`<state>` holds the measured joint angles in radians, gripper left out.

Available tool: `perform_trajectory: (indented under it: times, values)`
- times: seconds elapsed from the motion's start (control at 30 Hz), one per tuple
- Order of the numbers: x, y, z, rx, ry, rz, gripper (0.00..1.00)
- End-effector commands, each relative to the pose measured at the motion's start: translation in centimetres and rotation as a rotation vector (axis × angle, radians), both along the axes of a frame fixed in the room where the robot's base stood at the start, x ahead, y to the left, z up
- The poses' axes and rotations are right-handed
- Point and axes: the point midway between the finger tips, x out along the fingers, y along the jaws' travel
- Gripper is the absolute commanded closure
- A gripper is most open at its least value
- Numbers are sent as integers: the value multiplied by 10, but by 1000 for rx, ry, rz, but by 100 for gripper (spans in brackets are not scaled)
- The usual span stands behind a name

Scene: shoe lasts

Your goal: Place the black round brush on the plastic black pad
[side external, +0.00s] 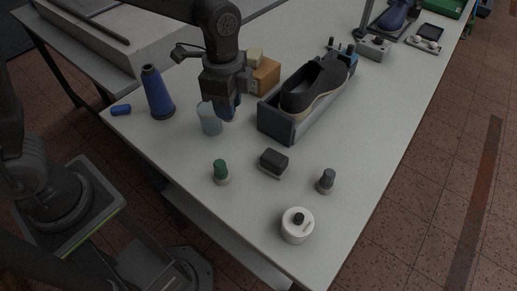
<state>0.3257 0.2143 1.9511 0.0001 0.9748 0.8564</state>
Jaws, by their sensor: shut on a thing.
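My gripper (227,112) is low over the table, just right of a translucent blue-grey cup (208,122). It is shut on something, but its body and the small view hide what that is. A dark round-topped brush (327,180) with a lighter base stands upright on the table, at the right and well apart from my gripper.
A green-topped brush (221,171), a dark block brush (274,160) and a white round container (297,229) stand in front. A blue thread cone (156,92) is at the left. A shoe (312,86) sits in a grey holder (274,124). A cardboard box (265,76) is behind my gripper.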

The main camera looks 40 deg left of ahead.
Motion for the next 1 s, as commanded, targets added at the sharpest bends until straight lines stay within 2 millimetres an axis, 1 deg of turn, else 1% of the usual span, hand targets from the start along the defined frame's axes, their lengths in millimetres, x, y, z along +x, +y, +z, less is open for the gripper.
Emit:
perform_trajectory:
  times: [0.03,0.1,0.2,0.27,0.37,0.6,0.7,0.83,0.93,1.0]
  values:
    - [13,5,7,0,-2,4,94]
    - [24,11,16,0,-2,1,94]
    - [35,14,23,0,0,-4,94]
    - [37,11,22,1,3,-7,94]
    - [36,-6,12,2,4,-12,94]
    - [31,-59,-20,2,4,-12,94]
    - [30,-78,-31,2,3,-11,95]
    - [29,-93,-41,1,2,-8,95]
    - [29,-98,-44,1,0,-6,95]
    - [28,-99,-50,1,2,-5,95]
